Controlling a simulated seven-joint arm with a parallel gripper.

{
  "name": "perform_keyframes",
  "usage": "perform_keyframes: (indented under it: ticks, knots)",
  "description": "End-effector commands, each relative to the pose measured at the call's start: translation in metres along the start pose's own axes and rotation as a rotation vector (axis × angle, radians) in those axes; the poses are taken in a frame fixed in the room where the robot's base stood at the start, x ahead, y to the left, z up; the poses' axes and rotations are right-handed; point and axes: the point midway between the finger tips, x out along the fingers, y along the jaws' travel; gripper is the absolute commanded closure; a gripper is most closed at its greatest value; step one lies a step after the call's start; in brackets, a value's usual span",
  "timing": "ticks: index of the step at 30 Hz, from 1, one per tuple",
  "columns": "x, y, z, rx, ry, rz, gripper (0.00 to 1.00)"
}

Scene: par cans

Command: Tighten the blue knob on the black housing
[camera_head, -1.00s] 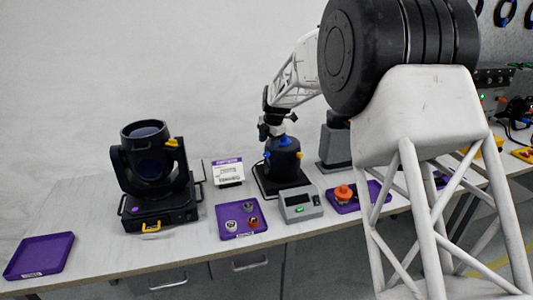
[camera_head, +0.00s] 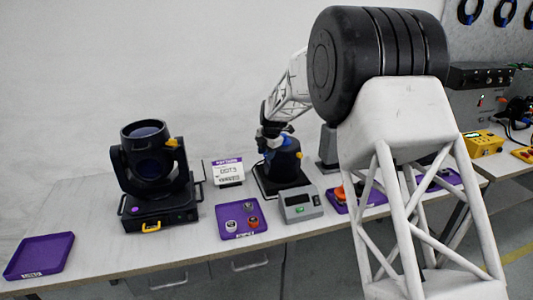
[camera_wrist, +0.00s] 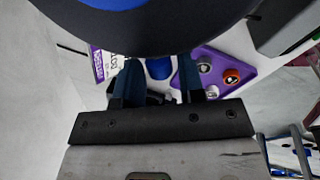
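The black housing (camera_head: 284,168) stands on a dark base on the bench, in the middle of the head view. Its rim and blue face (camera_wrist: 112,3) fill the top of the wrist view. The blue knob (camera_wrist: 158,68) shows between my fingers in the wrist view, with the housing's rim just above it. My gripper (camera_wrist: 160,75) has one dark blue finger on each side of the knob. Small gaps seem to show, so it looks open. In the head view my gripper (camera_head: 265,148) is at the housing's upper left side, where the knob is hard to make out.
A purple tray (camera_head: 226,212) with several small parts and a grey meter (camera_head: 300,205) stand in front of the housing. A printed sign (camera_head: 228,172) is close on its left. A moving-head light (camera_head: 150,170) and an empty purple tray (camera_head: 40,256) are further left.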

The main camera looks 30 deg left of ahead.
Motion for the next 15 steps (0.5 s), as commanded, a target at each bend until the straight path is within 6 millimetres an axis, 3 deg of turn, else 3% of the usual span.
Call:
perform_keyframes:
  ticks: [1,7,15]
  knots:
    - [-0.0001,0.0,0.0,0.0,0.0,0.0,0.71]
    - [-0.0001,0.0,0.0,0.0,0.0,0.0,1.0]
    - [-0.0007,-0.0003,0.0002,0.001,-0.001,0.014,1.0]
